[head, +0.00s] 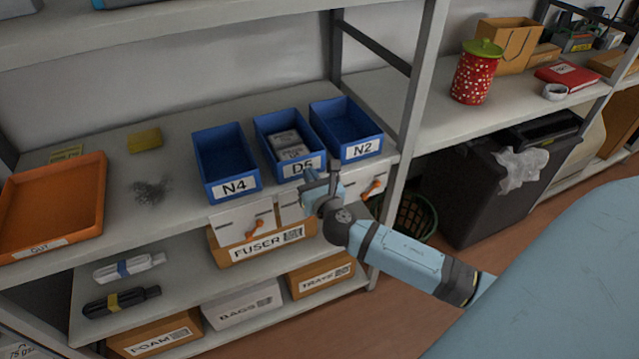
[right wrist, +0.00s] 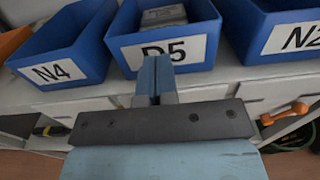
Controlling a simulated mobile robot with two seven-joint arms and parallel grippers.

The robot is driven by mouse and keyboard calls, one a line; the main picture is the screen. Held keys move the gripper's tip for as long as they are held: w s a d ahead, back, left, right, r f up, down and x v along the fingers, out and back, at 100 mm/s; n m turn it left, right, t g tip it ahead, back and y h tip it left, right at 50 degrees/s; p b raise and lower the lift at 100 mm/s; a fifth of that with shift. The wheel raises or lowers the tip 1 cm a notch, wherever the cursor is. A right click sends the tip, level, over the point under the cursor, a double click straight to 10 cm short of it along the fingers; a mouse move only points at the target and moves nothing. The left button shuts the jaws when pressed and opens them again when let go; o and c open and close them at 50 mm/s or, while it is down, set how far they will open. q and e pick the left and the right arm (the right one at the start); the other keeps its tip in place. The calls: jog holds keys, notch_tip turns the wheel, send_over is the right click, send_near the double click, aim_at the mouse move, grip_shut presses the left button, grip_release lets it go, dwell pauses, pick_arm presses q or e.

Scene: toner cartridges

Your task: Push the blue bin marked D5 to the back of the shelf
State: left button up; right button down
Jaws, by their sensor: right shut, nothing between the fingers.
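The blue bin marked D5 (head: 303,166) stands on the upper shelf between the N4 bin (head: 226,165) and the N2 bin (head: 345,122), roughly in line with them. Pale boxes (head: 288,142) lie inside it. In the right wrist view, the label of D5 (right wrist: 190,48) faces the camera. My right gripper (head: 311,178) is shut and empty, low in front of D5's front wall. In the right wrist view its fingertips (right wrist: 155,68) overlap the lower part of the label; I cannot tell whether they touch. My left gripper is not in view.
A shelf post (head: 414,100) stands right of N2. Shelf surface shows behind the bins, up to the wall. Drawers with orange handles (head: 246,223) sit below the shelf edge.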

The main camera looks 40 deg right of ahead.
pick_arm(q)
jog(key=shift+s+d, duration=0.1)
pick_arm(e)
jog(key=shift+x, duration=1.65)
jog(key=shift+w+d, duration=0.1)
jog(key=shift+w, duration=0.2)
send_near(274, 118)
jog(key=b+x, duration=0.3)
jog(key=x, duration=0.5)
jog(key=shift+s+f, duration=0.1)
jog(key=shift+w+d, duration=0.1)
jog(key=shift+w, duration=0.1)
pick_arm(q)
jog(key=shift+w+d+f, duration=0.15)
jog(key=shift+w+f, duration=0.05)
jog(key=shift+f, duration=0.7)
